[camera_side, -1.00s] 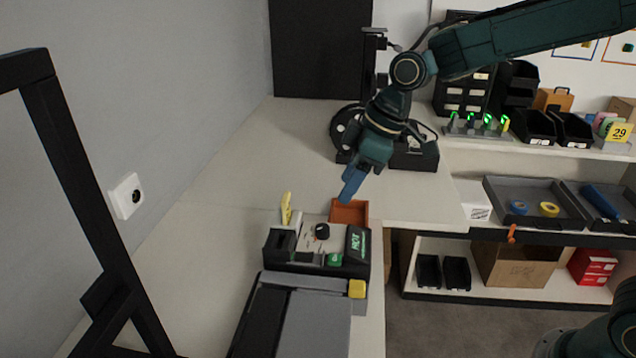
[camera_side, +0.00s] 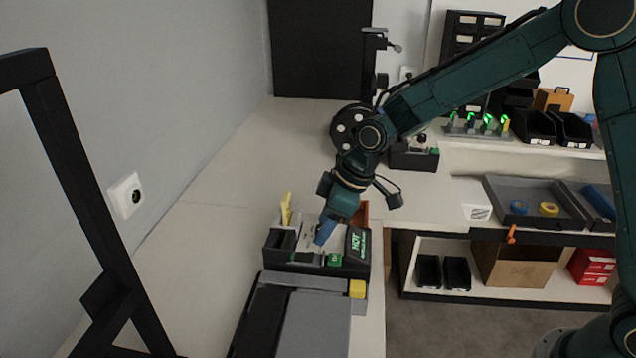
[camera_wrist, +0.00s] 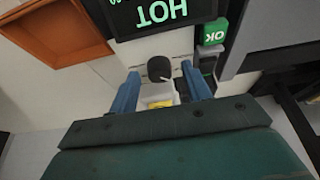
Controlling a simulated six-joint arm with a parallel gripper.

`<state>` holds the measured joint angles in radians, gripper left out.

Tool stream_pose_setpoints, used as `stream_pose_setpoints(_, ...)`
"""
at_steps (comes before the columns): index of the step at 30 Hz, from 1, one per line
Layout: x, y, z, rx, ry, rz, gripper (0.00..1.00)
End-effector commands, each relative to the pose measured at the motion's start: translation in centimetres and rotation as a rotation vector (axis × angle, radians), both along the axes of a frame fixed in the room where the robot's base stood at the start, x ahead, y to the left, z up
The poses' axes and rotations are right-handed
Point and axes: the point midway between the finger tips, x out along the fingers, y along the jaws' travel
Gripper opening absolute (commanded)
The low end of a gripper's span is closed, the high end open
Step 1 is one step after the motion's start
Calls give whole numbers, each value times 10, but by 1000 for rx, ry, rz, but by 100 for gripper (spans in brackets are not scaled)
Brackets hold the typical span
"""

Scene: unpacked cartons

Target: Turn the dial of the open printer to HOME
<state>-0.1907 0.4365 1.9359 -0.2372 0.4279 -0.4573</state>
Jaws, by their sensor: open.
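The open printer (camera_side: 274,262) stands on the bench with its grey lid (camera_side: 310,325) toward the camera. Its black dial (camera_wrist: 159,68) shows in the wrist view, between and just beyond my fingertips. In the side view my gripper (camera_side: 322,238) hides the dial. My gripper (camera_wrist: 160,84) is open, with its two blue fingers either side of the dial's line; I cannot tell if they touch it. A HOT display (camera_side: 357,242) and a green OK button (camera_side: 334,259) are beside the dial. A pale part with a yellow patch (camera_wrist: 160,103) lies between the fingers.
An orange tray (camera_wrist: 55,35) adjoins the printer. A yellow lever (camera_side: 286,209) stands at its back left. A black spool device (camera_side: 350,122) stands farther back. The bench to the left (camera_side: 215,190) is clear.

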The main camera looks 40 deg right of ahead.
Motion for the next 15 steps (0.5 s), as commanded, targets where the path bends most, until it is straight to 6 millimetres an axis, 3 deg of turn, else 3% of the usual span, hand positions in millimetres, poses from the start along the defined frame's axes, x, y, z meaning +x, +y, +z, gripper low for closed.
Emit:
stream_pose_setpoints(6, 0, 0, 0, 0, 0, 0, 48)
stream_pose_setpoints(13, 0, 0, 0, 1, -1, 0, 5)
stream_pose_setpoints(15, 0, 0, 0, 1, -1, 0, 3)
